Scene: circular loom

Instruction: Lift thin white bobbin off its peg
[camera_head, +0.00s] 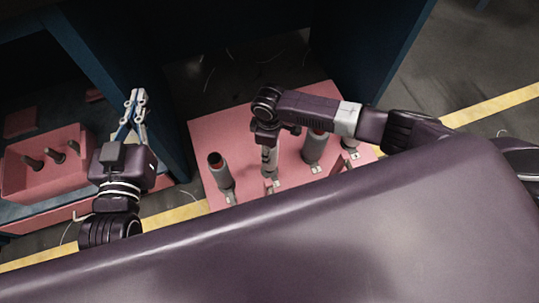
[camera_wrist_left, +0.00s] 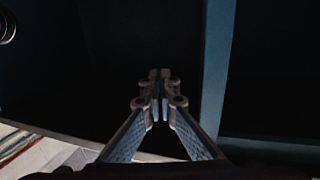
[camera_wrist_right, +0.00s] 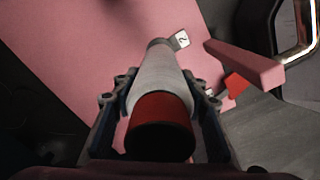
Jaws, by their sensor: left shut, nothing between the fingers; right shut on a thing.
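A thin white bobbin (camera_wrist_right: 158,78) with a red, dark-centred top end stands between the fingers of my right gripper (camera_wrist_right: 160,100), which is shut on it. In the head view this bobbin (camera_head: 268,160) is partly hidden under my right wrist, above the pink board (camera_head: 205,130). Its peg is hidden, and I cannot tell whether the bobbin still sits on it. My left gripper (camera_head: 135,97) is shut and empty, off to the left by the dark blue frame; its closed fingers also show in the left wrist view (camera_wrist_left: 158,85).
Thicker grey bobbins stand on the board on both sides, one at left (camera_head: 222,178) and one at right (camera_head: 314,148). Another pale one (camera_head: 351,148) stands further right. A pink box (camera_head: 45,172) with several brown pegs sits on the left shelf. Blue posts (camera_head: 150,95) flank the board.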

